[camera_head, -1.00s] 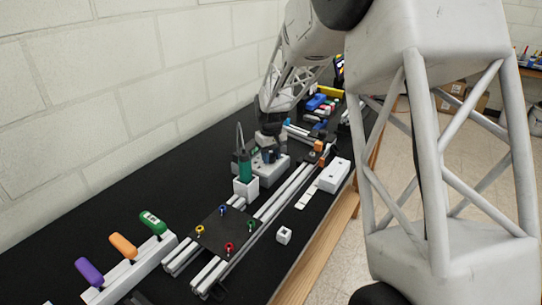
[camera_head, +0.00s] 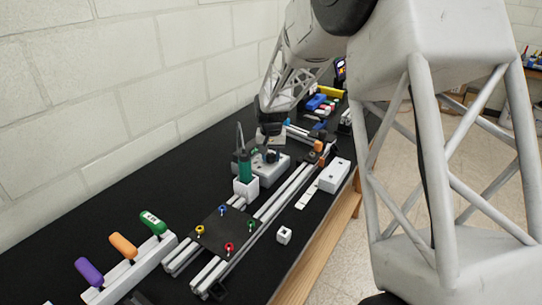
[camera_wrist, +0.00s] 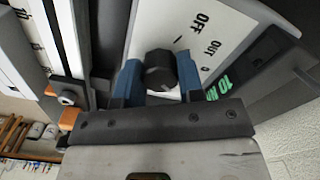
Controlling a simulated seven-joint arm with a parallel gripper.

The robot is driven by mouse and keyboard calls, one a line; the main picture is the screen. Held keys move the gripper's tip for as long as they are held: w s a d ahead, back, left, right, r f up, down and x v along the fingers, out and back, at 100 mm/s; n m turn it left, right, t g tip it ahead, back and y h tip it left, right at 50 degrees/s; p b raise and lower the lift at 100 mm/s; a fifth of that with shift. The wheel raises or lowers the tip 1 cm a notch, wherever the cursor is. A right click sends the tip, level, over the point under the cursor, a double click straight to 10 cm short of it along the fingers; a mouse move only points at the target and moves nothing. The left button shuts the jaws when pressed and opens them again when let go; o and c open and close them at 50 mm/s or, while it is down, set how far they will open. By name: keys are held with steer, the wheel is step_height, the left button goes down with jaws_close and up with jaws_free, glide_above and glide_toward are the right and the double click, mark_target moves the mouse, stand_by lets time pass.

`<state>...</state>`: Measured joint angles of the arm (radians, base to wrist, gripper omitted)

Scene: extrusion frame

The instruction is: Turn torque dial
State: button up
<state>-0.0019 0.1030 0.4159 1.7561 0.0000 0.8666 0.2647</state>
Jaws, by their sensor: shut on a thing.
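The dial is a black faceted knob (camera_wrist: 159,70) on a white panel (camera_wrist: 205,35) printed with "OFF" and "OUT" in the wrist view. My gripper (camera_wrist: 160,78) has one blue fingertip on each side of the knob and is shut on it. In the head view my gripper (camera_head: 271,154) reaches down to a white box (camera_head: 262,178) beside the aluminium rails. The knob is hard to make out there, and its pointer setting cannot be read.
A green-handled tool (camera_head: 244,165) stands in a white holder (camera_head: 246,188) close in front of the box. A white block (camera_head: 334,175) lies right of the rails. Purple, orange and green handles (camera_head: 153,222) stand at the front left. A block wall runs along the left.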

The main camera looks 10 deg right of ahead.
mark_target(271, 155)
steer(key=shift+r, duration=0.1)
steer(key=o, duration=0.9)
step_height(271, 155, up, 7)
steer(key=shift+r, duration=0.35)
stand_by(0.4)
